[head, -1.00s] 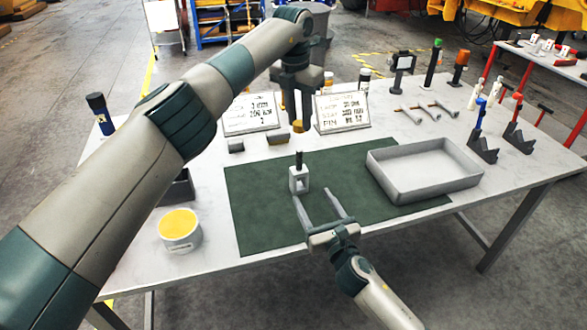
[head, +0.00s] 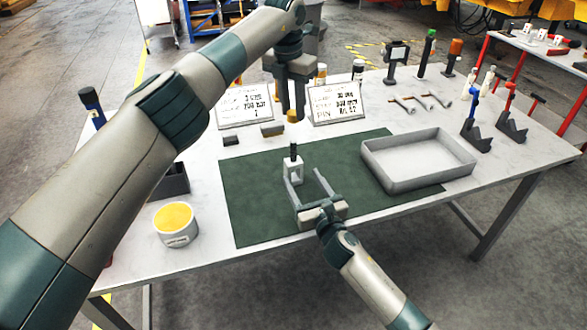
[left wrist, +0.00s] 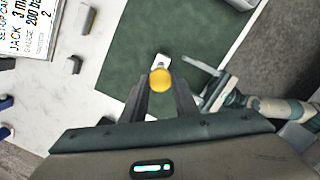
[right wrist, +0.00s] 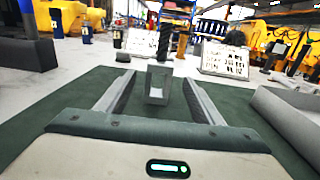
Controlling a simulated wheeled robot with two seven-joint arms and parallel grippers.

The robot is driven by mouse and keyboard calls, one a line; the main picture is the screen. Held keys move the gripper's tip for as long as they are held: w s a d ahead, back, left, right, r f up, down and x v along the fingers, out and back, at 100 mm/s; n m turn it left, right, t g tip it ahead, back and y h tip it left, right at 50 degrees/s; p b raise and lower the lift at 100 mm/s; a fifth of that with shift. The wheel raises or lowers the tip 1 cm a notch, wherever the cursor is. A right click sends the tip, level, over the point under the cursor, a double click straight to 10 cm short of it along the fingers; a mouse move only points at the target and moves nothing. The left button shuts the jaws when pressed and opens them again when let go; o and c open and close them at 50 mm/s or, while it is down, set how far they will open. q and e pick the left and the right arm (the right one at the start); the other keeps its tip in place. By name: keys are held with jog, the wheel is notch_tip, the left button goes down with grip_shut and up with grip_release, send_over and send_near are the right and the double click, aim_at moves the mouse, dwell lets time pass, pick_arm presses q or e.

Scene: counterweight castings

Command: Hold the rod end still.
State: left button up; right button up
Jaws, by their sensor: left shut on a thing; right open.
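The rod end is a pale grey block with a square opening and a dark rod pointing up (head: 293,172). It stands upright on the green mat (head: 255,215) and shows in the right wrist view (right wrist: 158,84). My right gripper (head: 306,180) is open and low over the mat, its fingers reaching to either side of the block. In the right wrist view the block appears between them, with gaps showing. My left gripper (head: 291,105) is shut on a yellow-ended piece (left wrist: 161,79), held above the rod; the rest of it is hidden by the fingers.
A grey tray (head: 420,183) lies to the right on the mat's edge. A yellow-topped tub (head: 175,224) stands to the left. Two sign cards (head: 337,104) and small grey blocks lie behind. Stands and tools fill the back right.

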aim_at(293, 165)
jog(key=x, duration=0.8)
jog(key=shift+c, duration=0.2)
grip_shut()
pick_arm(q)
jog(key=shift+f, duration=2.55)
